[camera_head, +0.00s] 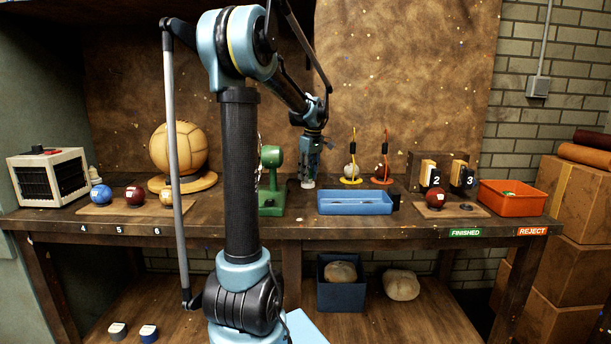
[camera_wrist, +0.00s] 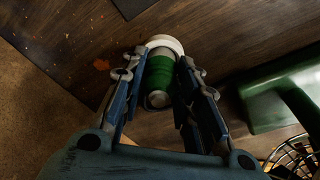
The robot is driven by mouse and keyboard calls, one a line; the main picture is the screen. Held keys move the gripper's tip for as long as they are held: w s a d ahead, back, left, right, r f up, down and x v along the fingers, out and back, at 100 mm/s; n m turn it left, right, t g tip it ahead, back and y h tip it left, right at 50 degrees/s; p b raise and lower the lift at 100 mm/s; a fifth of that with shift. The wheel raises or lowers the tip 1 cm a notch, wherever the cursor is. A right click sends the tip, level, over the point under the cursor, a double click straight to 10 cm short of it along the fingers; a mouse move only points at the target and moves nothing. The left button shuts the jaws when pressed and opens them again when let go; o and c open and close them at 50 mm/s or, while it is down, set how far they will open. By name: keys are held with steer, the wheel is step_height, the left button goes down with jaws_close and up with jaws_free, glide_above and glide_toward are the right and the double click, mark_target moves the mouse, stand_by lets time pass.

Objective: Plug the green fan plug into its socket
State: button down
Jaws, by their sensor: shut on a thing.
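My gripper (camera_head: 308,178) reaches down to the workbench, just right of the green fan (camera_head: 270,158). In the wrist view, my gripper (camera_wrist: 161,76) is shut on a green-banded cylinder with grey ends, which looks like the green fan plug (camera_wrist: 160,70). A white round rim (camera_wrist: 165,40) shows at its far end. I cannot tell whether that rim is the socket or part of the plug, or whether it touches the bench. The fan's green base (camera_wrist: 275,95) and wire cage (camera_wrist: 290,153) lie to the right in the wrist view. No cord is clearly visible.
A blue tray (camera_head: 355,209) stands right of my gripper on the workbench (camera_head: 300,229). Behind it are small balls on yellow and red stands (camera_head: 381,179). A large leather ball (camera_head: 180,146) and a heater-like box (camera_head: 48,178) are left. An orange bin (camera_head: 512,203) is right.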

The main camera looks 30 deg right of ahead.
mark_target(311, 171)
steer(key=shift+f, duration=0.4)
steer(key=c, duration=1.2)
jaws_free()
steer(key=shift+o, duration=0.2)
steer(key=shift+r, duration=0.1)
step_height(311, 171, up, 12)
steer(key=s, duration=0.1)
steer(key=shift+s, duration=0.3)
steer(key=shift+d+f, duration=0.1)
steer(key=shift+f, duration=0.1)
